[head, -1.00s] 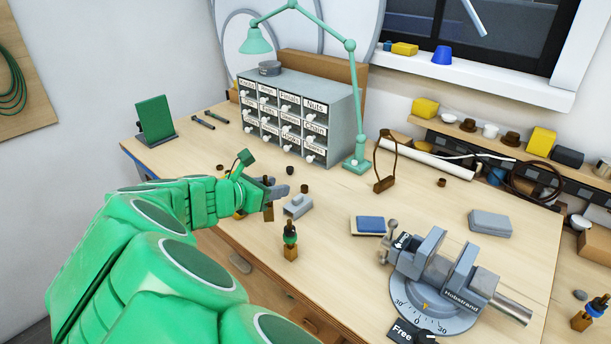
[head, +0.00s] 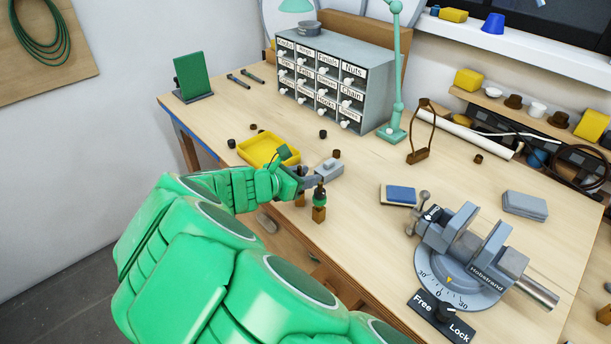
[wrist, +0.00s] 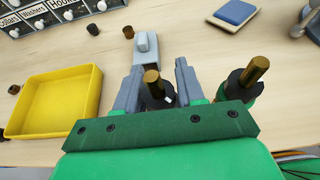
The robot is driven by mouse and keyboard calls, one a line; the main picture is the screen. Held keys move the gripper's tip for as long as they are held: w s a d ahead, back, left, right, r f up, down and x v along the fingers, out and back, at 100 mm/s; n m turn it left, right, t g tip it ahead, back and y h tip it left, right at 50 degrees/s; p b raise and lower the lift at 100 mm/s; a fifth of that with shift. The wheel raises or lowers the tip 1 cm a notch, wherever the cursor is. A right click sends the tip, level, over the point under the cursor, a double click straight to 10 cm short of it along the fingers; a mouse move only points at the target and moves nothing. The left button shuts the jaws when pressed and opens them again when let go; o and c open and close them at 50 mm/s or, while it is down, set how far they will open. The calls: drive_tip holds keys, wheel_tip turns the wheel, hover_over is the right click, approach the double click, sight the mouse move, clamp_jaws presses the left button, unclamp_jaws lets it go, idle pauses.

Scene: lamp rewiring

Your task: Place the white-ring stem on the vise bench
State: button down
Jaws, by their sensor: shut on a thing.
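My gripper (wrist: 158,82) is shut on a dark stem with a brass end (wrist: 152,77), held between its two grey fingers. A small white patch shows on the stem's dark part; I cannot make out a full ring. In the head view my gripper (head: 310,183) is over the near edge of the wooden vise bench (head: 365,240), and the stem's brass end shows below it. A second stem (head: 319,207), dark and green with a brass base, stands upright on the bench close by. It also shows right of my fingers in the wrist view (wrist: 256,70). The grey vise (head: 465,250) is to the right.
A yellow tray (head: 262,150) lies left of my gripper. A small grey block (head: 328,170) is just beyond it. A blue pad (head: 400,194) and a grey box (head: 525,205) lie near the vise. Bench between the second stem and the vise is clear.

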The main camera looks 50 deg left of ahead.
drive_tip(key=c, duration=0.7)
unclamp_jaws()
drive_tip(key=shift+f, duration=0.1)
drive_tip(key=shift+v, duration=2.05)
